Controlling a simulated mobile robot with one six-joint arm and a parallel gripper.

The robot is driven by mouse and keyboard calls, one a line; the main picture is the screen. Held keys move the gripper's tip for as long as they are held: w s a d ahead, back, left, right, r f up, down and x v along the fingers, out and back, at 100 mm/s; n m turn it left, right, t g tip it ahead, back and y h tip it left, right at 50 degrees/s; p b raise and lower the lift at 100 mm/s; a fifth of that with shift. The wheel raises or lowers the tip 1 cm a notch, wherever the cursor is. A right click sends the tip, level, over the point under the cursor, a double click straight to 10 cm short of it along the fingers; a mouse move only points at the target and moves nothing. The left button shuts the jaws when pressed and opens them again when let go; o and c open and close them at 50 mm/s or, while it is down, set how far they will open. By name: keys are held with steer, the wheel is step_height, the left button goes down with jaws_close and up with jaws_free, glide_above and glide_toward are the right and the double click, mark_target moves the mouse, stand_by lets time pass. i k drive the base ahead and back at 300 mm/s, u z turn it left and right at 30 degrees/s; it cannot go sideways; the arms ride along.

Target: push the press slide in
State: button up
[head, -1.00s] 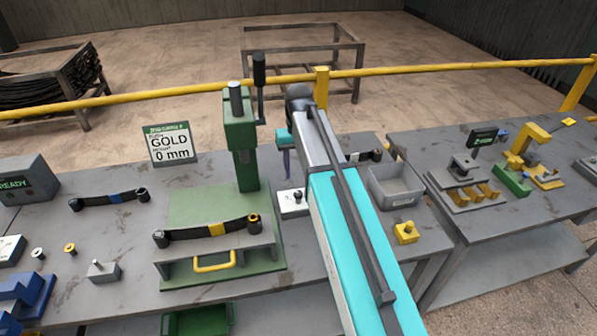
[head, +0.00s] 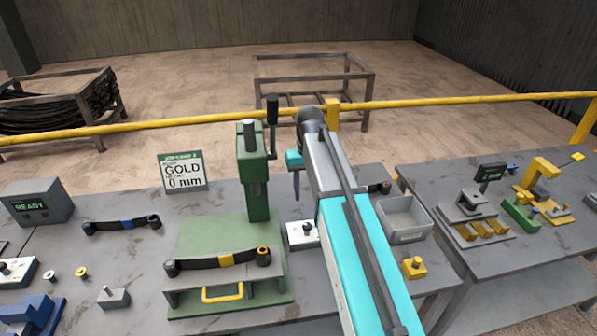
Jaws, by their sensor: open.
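The green press (head: 252,170) stands on the left bench. Its grey slide (head: 188,302) sits at the front of the green base, with a yellow pull handle (head: 222,293) facing me. My gripper (head: 296,185) is to the right of the press column, above the bench and apart from the slide and handle. A teal part and one dark purple finger show; the rest is hidden behind my arm. It is open, and I see nothing held in it.
A GOLD 0 mm sign (head: 183,171) and a READY box (head: 38,202) stand left of the press. A grey bin (head: 404,219) and yellow block (head: 413,267) are right of my arm. A yellow rail (head: 420,104) runs behind.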

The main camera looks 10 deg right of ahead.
mark_target(248, 272)
steer(key=k, duration=1)
